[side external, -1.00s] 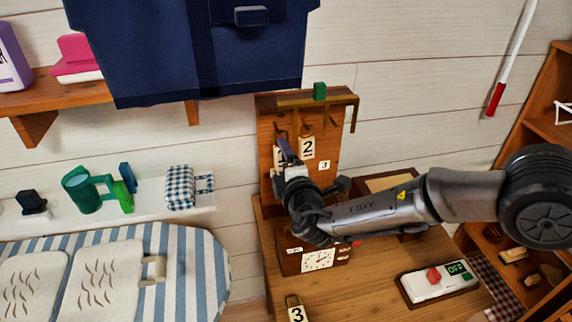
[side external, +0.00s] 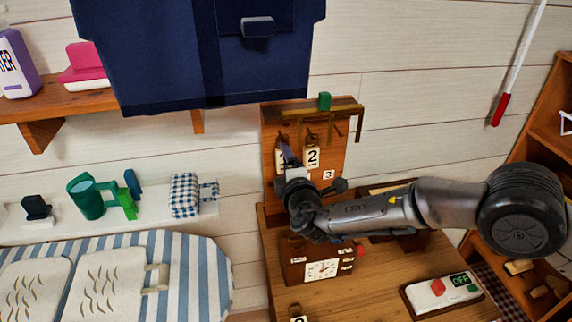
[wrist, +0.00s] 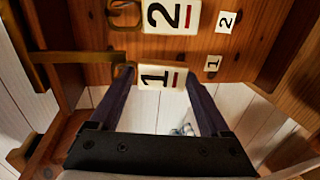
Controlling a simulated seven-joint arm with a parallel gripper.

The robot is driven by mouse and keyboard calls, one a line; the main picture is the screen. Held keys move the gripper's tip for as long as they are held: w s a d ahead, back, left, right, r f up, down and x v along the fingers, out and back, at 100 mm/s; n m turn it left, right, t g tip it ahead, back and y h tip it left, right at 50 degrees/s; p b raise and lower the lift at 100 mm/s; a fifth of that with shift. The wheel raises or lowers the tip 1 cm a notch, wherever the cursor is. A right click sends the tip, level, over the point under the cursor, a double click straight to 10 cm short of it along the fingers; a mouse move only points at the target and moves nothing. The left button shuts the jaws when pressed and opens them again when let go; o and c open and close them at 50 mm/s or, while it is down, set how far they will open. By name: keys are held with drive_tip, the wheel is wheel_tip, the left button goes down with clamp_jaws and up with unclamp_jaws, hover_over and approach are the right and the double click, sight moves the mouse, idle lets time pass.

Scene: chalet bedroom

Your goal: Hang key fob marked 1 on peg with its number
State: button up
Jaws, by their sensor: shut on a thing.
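The white key fob marked 1 (wrist: 160,77) is between the two fingers of my gripper (wrist: 160,92) in the wrist view, with its brass ring (wrist: 121,74) toward the upper left. My gripper (side external: 287,160) is shut on this fob close to the left part of the wooden key board (side external: 340,150). A brass peg (wrist: 80,57) reaches to the fob's ring; I cannot tell if the ring is around it. A small label 1 (wrist: 213,63) is on the board beside the fob. In the side view the fob (side external: 280,155) is partly hidden by my gripper.
The fob marked 2 (side external: 312,157) hangs right beside, also in the wrist view (wrist: 172,16). A brass rail with a green block (side external: 324,101) tops the board. A clock box (side external: 320,270) stands below. Another fob (side external: 298,319) is at the bottom edge. A dark blue bag (side external: 200,50) hangs upper left.

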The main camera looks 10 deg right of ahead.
drive_tip(key=shift+r, duration=0.2)
drive_tip(key=o, duration=1.2)
drive_tip(key=shift+a, duration=0.1)
drive_tip(key=shift+s+r, duration=0.1)
drive_tip(key=v, duration=1.3)
drive_tip(key=shift+s+f, duration=0.35)
